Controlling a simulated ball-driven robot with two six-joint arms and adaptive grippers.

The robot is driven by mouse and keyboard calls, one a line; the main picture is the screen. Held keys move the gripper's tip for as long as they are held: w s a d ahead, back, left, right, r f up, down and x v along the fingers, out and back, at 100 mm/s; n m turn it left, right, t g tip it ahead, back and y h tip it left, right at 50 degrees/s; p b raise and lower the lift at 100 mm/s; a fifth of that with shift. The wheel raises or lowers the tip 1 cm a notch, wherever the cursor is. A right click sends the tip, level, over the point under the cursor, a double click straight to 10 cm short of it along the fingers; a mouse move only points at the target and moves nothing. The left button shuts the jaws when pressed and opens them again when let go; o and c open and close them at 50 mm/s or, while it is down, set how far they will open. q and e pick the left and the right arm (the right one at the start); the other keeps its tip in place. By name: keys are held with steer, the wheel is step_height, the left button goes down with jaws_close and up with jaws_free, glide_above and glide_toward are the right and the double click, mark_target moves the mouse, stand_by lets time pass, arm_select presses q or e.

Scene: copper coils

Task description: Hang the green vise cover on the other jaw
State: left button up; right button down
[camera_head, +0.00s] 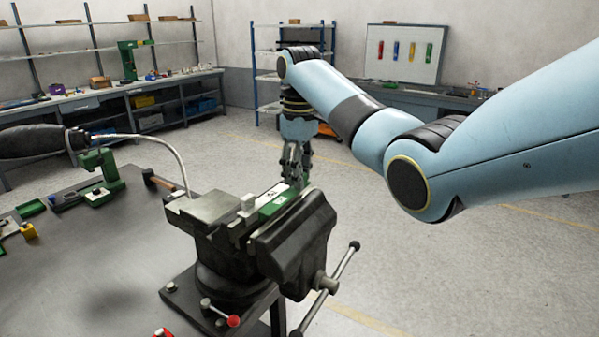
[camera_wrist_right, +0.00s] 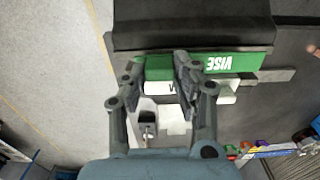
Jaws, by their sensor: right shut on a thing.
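The vise (camera_head: 290,245) stands at the table's edge, its dark front jaw at the right. The green vise cover (camera_head: 274,205) lies along the top of the front jaw. My right gripper (camera_head: 296,182) is at the far end of the jaws, pointing down. Its fingers (camera_wrist_right: 158,72) are shut on the green cover; they hide part of it. My left gripper is not in view.
The vise's handle bar (camera_head: 335,280) sticks out at the front right. Green tool (camera_head: 100,178) and small parts lie at the table's left. Grey tabletop (camera_head: 90,260) left of the vise is mostly clear.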

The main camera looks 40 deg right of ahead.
steer(key=shift+f, duration=1.35)
stand_by(1.7)
steer(key=c, duration=0.9)
jaws_free()
steer(key=shift+r, duration=4.05)
